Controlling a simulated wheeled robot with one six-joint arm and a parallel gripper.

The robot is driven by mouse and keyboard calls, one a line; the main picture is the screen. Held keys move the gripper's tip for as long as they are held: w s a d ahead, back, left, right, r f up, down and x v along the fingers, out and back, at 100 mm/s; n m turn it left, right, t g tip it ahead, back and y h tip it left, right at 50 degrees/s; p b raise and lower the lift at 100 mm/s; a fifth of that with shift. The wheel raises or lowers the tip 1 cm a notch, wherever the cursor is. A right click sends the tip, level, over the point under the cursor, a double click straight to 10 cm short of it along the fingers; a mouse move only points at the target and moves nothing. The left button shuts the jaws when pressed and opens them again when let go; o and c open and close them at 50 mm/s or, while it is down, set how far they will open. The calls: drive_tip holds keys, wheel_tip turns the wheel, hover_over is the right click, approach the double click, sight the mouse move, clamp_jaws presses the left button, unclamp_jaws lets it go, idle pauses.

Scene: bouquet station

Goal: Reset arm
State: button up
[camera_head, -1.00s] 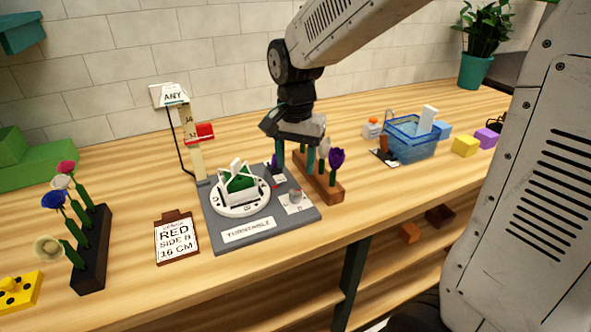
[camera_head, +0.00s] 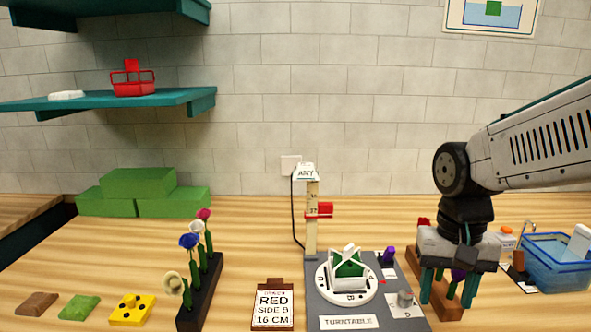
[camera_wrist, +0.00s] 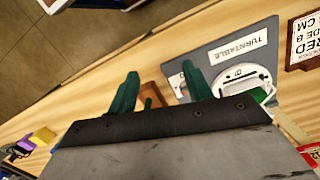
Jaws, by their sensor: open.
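My gripper (camera_head: 447,287) hangs from my arm at the right in the head view, its teal fingers spread apart. It stands in front of or over the brown flower rack (camera_head: 441,306) to the right of the turntable base; the exact gap cannot be told. In the wrist view my gripper (camera_wrist: 160,90) shows two separate teal fingers with no flower clearly held between them. The turntable (camera_head: 347,283) carries a white frame with green foam inside. A dark purple flower (camera_head: 458,274) shows between the fingers in the head view, apparently in the rack.
A black rack (camera_head: 204,290) holds several flowers at left. A sign (camera_head: 273,304) reads "RED SIDE B 16 CM". A height post (camera_head: 311,220) with a red slider stands behind the turntable. A blue basin (camera_head: 556,265) is at right. Green blocks (camera_head: 143,192) lie at back left.

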drive_tip(key=s+d+r+n+t, duration=0.1)
drive_tip(key=s+r, duration=0.3)
drive_tip(key=s, duration=0.8)
drive_tip(key=shift+d+n+t, duration=0.3)
drive_tip(key=shift+n+t, duration=0.4)
drive_tip(key=shift+n, duration=0.1)
drive_tip(key=shift+s, duration=0.1)
idle(0.5)
